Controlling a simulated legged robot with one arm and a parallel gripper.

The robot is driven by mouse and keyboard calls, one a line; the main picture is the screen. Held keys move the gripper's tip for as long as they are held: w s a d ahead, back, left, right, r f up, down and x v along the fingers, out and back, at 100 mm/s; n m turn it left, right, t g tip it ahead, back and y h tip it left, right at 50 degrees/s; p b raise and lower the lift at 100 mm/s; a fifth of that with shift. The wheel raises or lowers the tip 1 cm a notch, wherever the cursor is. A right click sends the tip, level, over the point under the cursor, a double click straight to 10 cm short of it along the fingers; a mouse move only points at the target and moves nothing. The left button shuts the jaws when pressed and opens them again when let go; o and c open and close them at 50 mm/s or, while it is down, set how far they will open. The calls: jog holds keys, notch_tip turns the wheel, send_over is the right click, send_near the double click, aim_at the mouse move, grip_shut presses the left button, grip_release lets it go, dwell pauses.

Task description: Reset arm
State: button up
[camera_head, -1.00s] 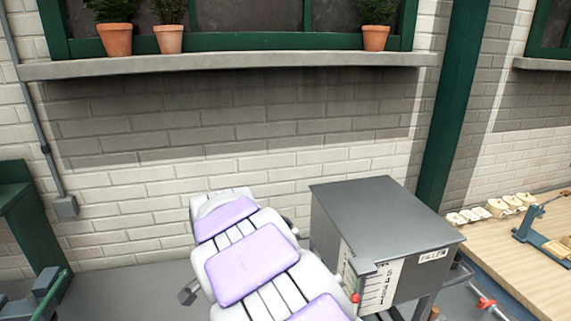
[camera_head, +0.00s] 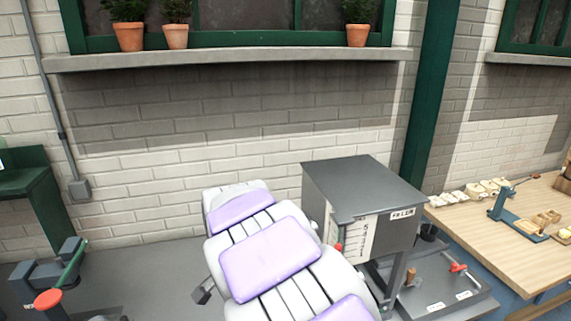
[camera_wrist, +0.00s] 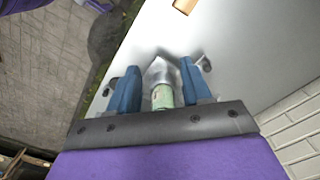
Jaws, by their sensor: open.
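My gripper (camera_wrist: 160,82) shows only in the wrist view. Its two blue fingers stand apart, one on each side of a small pale green cylinder (camera_wrist: 162,97) with a shiny metallic cone-shaped part above it. I cannot tell whether this cylinder belongs to the gripper or is a separate thing. Neither finger clearly touches it. Beyond the fingers is a smooth light grey surface (camera_wrist: 235,45). My white and purple body or arm parts fill the lower middle of the head view, and the gripper is not seen there.
A grey box labelled like "FILLER" (camera_head: 364,178) stands on a frame right of my white and purple parts. A wooden bench (camera_head: 520,235) with small blocks is at the right. A green-handled device (camera_head: 60,275) is at lower left. A brick wall (camera_head: 250,150) with a potted-plant sill stands behind.

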jog(key=s+d+r+n, duration=0.1)
jog(key=s+d+r, duration=0.1)
jog(key=s+d, duration=0.45)
jog(key=s+d+r, duration=0.1)
jog(key=s+d, duration=0.3)
jog(key=d, duration=0.5)
jog(key=s+d+f+n+g, duration=0.1)
jog(key=s+d, duration=0.3)
jog(key=s, duration=0.4)
jog(key=s+d+f+n, duration=0.1)
jog(key=s+d+n, duration=0.2)
jog(key=s, duration=0.6)
jog(key=shift+s+d+f+n+g, duration=0.3)
jog(key=shift+d+g, duration=0.1)
jog(key=shift+d, duration=0.1)
jog(key=shift+c, duration=0.6)
jog(key=shift+a, duration=0.1)
